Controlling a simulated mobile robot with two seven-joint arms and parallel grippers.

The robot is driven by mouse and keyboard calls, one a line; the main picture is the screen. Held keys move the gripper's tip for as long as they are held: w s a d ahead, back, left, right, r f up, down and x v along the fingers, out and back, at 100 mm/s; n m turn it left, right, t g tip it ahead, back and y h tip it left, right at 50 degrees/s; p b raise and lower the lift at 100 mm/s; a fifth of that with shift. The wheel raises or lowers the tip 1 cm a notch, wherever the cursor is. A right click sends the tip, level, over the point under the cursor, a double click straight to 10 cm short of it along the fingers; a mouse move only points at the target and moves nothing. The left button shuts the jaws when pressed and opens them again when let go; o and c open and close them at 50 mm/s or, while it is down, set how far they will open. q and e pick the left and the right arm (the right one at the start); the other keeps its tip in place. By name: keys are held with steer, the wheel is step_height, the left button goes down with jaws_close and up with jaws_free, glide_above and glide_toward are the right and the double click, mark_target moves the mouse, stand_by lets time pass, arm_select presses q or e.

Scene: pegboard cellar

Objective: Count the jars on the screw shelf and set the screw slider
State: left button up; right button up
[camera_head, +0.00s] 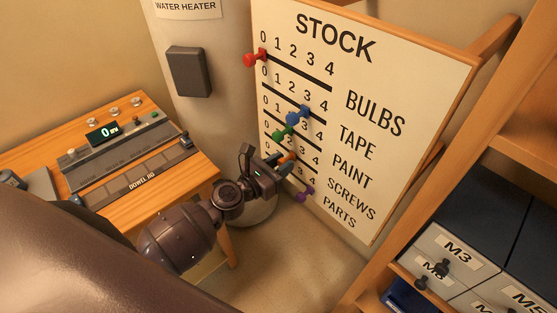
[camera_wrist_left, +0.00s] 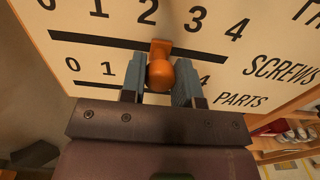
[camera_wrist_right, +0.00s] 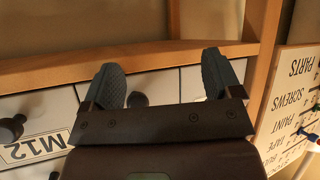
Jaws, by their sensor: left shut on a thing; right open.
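The white STOCK board (camera_head: 350,75) stands at the centre of the head view, with labelled rows of numbers and slots. My left gripper (camera_head: 280,163) is at the SCREWS row. In the left wrist view, its fingers (camera_wrist_left: 160,85) are shut on the orange screw slider (camera_wrist_left: 160,73), between 2 and 3, nearer 2. The orange slider is partly hidden in the head view (camera_head: 288,156). My right gripper (camera_wrist_right: 165,85) is open and empty before white drawers; it is out of the head view. Small items (camera_wrist_left: 290,133) on a shelf are too small to identify as jars.
Red (camera_head: 255,58), blue (camera_head: 298,118), green (camera_head: 283,133) and purple (camera_head: 303,195) sliders sit on the other rows. A wooden bench (camera_head: 190,188) with a dowel jig is left. Drawers labelled M3 (camera_head: 455,249) stand in a wooden rack at lower right.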

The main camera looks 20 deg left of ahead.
arm_select(q)
steer(key=shift+s+d, duration=0.2)
steer(key=shift+d, duration=0.2)
steer(key=shift+s+d, duration=0.2)
steer(key=shift+d, duration=0.4)
steer(key=o, duration=1.5)
steer(key=shift+s, duration=0.25)
arm_select(e)
steer(key=shift+w+a+r, duration=0.1)
steer(key=shift+r, duration=0.1)
arm_select(q)
steer(key=b+v, duration=0.2)
steer(key=v, duration=0.7)
arm_select(e)
steer(key=shift+f, duration=0.3)
arm_select(q)
steer(key=shift+s+a, duration=0.1)
